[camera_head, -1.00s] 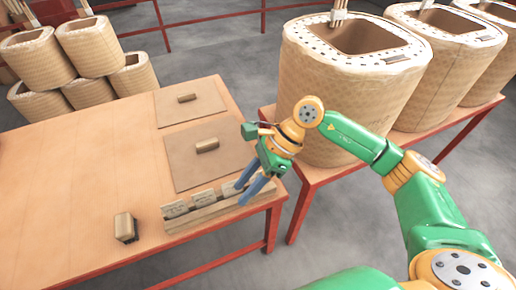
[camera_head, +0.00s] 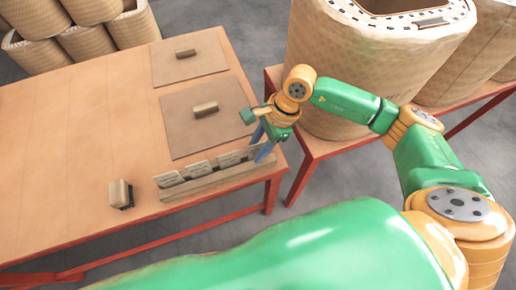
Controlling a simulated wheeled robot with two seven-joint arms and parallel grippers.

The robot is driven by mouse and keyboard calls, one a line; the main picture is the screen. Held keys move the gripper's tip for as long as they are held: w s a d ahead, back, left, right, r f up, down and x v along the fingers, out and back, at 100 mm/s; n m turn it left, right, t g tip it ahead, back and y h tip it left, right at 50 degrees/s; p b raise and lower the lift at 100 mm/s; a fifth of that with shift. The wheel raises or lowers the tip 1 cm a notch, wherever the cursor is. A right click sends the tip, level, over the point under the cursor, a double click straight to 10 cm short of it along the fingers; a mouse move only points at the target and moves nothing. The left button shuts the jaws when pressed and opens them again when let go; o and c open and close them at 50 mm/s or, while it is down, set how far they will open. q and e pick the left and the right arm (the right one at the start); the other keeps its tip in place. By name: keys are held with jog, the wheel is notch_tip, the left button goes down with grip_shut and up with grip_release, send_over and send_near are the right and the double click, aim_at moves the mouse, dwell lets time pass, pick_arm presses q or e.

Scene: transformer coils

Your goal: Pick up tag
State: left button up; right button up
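Several pale tags with small markings stand in a row in a slotted wooden holder (camera_head: 205,186) near the front right edge of the table. The left tag (camera_head: 170,179), a middle tag (camera_head: 200,168) and another tag (camera_head: 229,159) are in plain view. The rightmost tag (camera_head: 252,152) is partly hidden by my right gripper (camera_head: 261,145). That gripper points down at the right end of the holder, its blue fingers apart near the rightmost tag. I cannot tell whether they touch it. My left gripper is out of view.
A small block (camera_head: 121,194) sits left of the holder. Two flat brown boards with handles, a near one (camera_head: 180,135) and a far one (camera_head: 172,68), lie behind it. Large coils (camera_head: 350,60) stand on a red bench at right. The table's left part is clear.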

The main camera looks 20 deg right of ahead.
grip_shut()
